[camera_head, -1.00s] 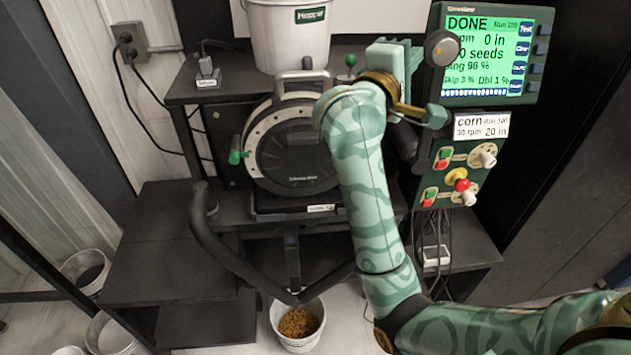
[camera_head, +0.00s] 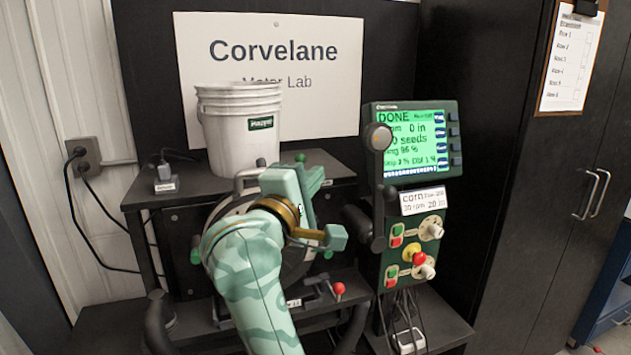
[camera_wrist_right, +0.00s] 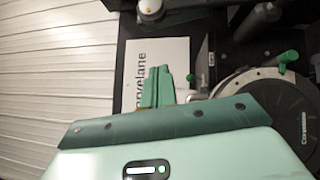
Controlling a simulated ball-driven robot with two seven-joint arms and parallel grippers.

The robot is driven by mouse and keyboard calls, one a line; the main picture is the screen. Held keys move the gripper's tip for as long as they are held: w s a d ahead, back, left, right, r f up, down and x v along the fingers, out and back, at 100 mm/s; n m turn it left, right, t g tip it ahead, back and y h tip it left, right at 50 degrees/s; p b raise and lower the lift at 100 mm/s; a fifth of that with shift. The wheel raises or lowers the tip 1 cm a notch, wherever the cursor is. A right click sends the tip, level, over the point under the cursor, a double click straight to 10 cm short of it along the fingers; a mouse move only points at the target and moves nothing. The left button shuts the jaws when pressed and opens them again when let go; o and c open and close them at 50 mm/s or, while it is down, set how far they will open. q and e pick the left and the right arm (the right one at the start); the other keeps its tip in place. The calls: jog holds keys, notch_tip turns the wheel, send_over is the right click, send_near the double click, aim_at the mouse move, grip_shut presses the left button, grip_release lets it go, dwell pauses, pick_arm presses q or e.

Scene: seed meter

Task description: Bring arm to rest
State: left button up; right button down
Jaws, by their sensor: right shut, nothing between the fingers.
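My right arm (camera_head: 250,275) comes up from the bottom of the head view in front of the round black seed meter (camera_head: 215,220) and hides most of it. My right gripper (camera_head: 305,185) is at the arm's upper end, in front of the meter stand and below the white hopper bucket (camera_head: 228,135). In the right wrist view its fingers (camera_wrist_right: 158,88) are together with nothing between them. The meter disc (camera_wrist_right: 285,125) shows there at the right, apart from the fingers. My left gripper is not in view.
The green control panel (camera_head: 413,245) with its DONE screen (camera_head: 412,145) and knobs stands just right of my gripper. A red-knobbed lever (camera_head: 338,289) is below it. A dark cabinet (camera_head: 540,200) stands at the right. An outlet with cords (camera_head: 84,155) is at the left.

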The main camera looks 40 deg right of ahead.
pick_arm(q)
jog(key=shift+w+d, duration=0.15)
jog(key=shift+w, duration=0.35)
